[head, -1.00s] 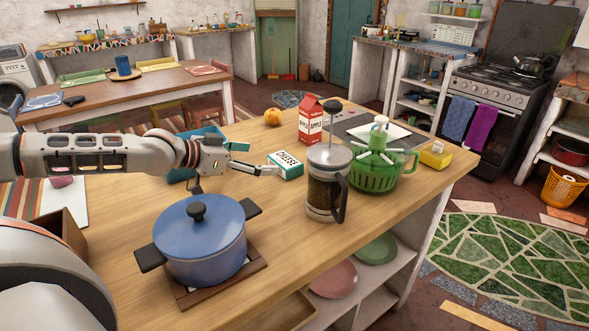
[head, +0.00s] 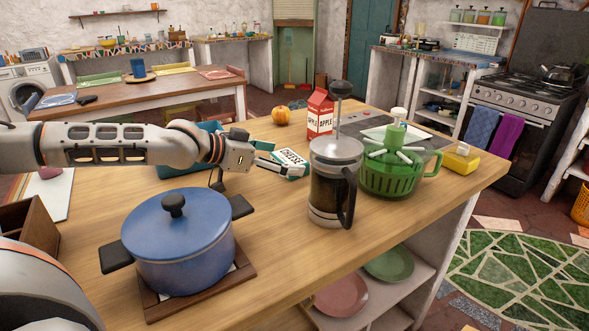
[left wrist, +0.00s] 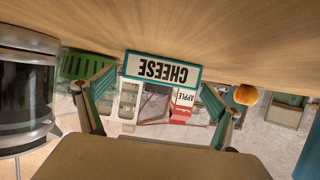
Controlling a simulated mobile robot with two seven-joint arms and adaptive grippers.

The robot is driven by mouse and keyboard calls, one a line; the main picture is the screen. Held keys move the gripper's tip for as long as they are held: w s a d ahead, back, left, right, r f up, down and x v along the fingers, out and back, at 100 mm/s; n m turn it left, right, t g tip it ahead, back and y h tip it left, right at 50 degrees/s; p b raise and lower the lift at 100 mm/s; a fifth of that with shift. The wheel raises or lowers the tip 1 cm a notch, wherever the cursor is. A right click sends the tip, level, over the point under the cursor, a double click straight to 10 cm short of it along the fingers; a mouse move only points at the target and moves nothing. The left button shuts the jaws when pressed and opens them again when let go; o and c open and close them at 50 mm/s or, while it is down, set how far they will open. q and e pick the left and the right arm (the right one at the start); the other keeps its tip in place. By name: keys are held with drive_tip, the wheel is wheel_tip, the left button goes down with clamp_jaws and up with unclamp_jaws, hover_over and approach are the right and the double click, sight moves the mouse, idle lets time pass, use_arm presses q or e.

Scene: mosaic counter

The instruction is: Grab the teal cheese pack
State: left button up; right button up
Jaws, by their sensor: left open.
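The teal and white cheese pack (head: 293,157) lies on the wooden counter, with its dark CHEESE lettering showing. My left gripper (head: 277,167) reaches in from the left and is open, its fingers close at the near-left side of the pack and partly covering it. In the left wrist view, which is upside down, the pack (left wrist: 162,70) lies ahead, between the two spread fingers of the gripper (left wrist: 148,92). I cannot tell whether a finger touches it. My right gripper is not in view.
A French press (head: 333,185) stands just right of the pack, beside a green juicer (head: 392,172). A red apple carton (head: 319,114) and an orange fruit (head: 281,116) stand behind. A blue pot (head: 178,240) is in front of my left arm.

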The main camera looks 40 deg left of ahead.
use_arm(q)
drive_tip(key=shift+w+r, duration=0.1)
drive_tip(key=shift+w, duration=0.05)
drive_tip(key=c, duration=1.4)
